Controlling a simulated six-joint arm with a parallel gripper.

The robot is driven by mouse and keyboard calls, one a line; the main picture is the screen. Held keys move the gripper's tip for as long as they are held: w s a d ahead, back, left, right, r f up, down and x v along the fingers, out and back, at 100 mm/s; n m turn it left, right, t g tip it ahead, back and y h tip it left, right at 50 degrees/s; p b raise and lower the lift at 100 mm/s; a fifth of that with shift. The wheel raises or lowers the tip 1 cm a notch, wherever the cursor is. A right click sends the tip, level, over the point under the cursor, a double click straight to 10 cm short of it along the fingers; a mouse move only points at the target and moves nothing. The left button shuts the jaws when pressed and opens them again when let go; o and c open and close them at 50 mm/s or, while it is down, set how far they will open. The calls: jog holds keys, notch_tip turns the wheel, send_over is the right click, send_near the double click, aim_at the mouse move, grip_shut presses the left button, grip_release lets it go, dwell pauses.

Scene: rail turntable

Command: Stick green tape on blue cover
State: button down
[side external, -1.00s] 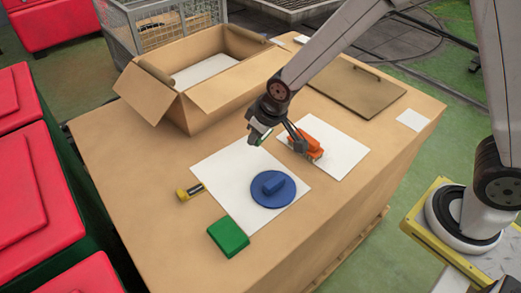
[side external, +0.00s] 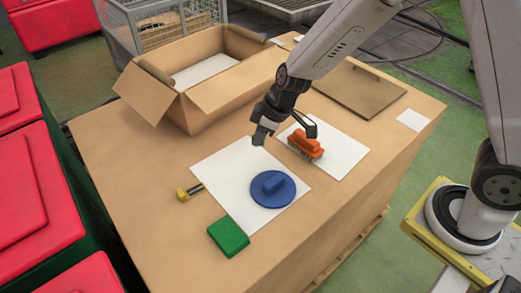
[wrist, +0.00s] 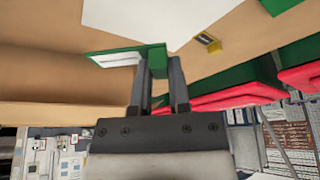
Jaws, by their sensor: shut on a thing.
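The blue cover (side external: 273,197) is a round disc with a raised blue handle, lying on a white sheet (side external: 225,168) in the side view. My gripper (side external: 264,134) is above the far right part of that sheet, beyond the cover and apart from it. In the wrist view my gripper (wrist: 158,62) is shut on a small green tape piece (wrist: 154,55) with a white strip beside it. The cover is not visible in the wrist view.
A green block (side external: 228,237) and a yellow-black object (side external: 190,192) lie near the sheet. An orange object (side external: 305,144) sits on a second white sheet, close to my gripper. An open cardboard box (side external: 205,80) stands behind. Red-lidded bins (side external: 35,190) flank the table on the left.

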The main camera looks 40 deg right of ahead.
aim_at(273, 174)
jog(key=n, duration=0.2)
jog(key=d+n+g+y, duration=0.1)
jog(key=n, duration=0.1)
jog(key=shift+f, duration=0.35)
jog(key=n+g+h, duration=0.1)
jog(key=n+g, duration=0.1)
jog(key=n, duration=0.6)
jog(key=s+f+n+g+h, duration=0.1)
jog(key=n+g, duration=0.1)
jog(key=n, duration=0.6)
jog(key=s+d+n+g+h, duration=0.1)
jog(key=n+g, duration=0.2)
jog(key=n, duration=0.5)
jog(key=shift+f+h, duration=0.4)
jog(key=shift+f, duration=3.65)
jog(key=shift+f, duration=0.45)
